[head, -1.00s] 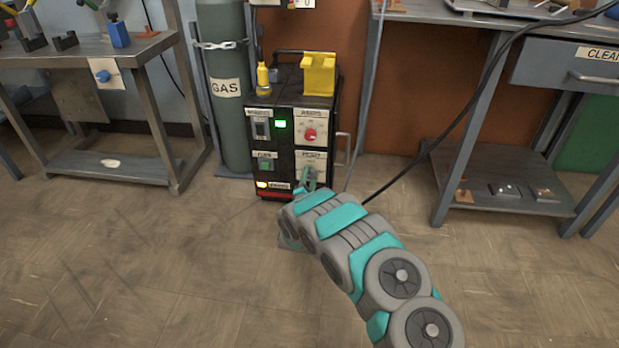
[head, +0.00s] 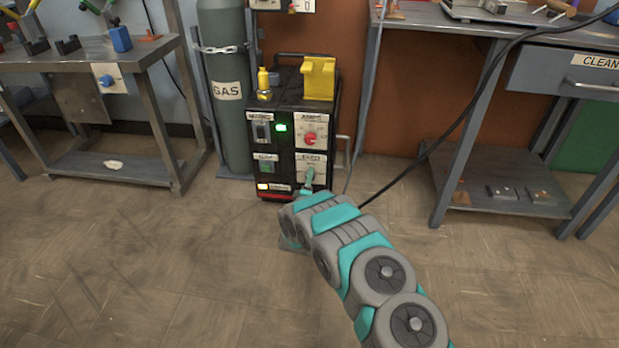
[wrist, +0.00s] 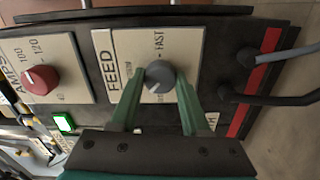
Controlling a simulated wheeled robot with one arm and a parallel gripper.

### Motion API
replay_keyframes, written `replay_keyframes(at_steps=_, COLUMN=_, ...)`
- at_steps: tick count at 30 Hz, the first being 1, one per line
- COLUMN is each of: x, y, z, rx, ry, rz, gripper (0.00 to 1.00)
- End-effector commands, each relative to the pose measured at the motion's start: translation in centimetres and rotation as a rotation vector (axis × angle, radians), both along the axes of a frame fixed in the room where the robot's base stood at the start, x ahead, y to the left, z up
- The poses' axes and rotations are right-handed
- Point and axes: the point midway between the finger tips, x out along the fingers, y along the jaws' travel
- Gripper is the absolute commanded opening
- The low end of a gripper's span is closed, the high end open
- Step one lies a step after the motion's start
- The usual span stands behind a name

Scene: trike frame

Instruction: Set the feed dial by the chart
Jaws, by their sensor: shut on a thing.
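The welding machine (head: 275,178) stands on the floor with a feed panel low on its front right. In the wrist view the grey feed dial (wrist: 160,76) sits on a cream plate (wrist: 192,45) marked FEED and FAST. My gripper (wrist: 157,85) has its two green fingers on either side of the dial, shut on it. In the head view my gripper (head: 309,181) is at the lower right of the machine front and covers the dial. The fine marks around the dial are partly hidden by the fingers. No chart can be made out clearly.
A red amps dial (head: 310,138) sits above the feed panel. A green light (head: 281,128) is lit. A gas cylinder (head: 226,95) stands left of the machine. Benches flank both sides, and a black cable (head: 432,147) hangs at the right. The floor in front is clear.

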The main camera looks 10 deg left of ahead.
Motion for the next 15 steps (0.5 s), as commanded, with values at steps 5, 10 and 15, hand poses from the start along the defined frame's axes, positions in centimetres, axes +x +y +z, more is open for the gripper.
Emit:
replay_keyframes(at_steps=5, x=-0.06, y=-0.10, z=-0.06, rx=0.166, ry=0.000, rz=-0.002, gripper=0.00)
replay_keyframes(at_steps=10, x=-0.05, y=-0.08, z=-0.02, rx=0.328, ry=-0.007, rz=-0.002, gripper=0.00)
replay_keyframes(at_steps=15, x=-0.03, y=-0.14, z=-0.04, rx=0.490, ry=-0.013, rz=-0.004, gripper=0.00)
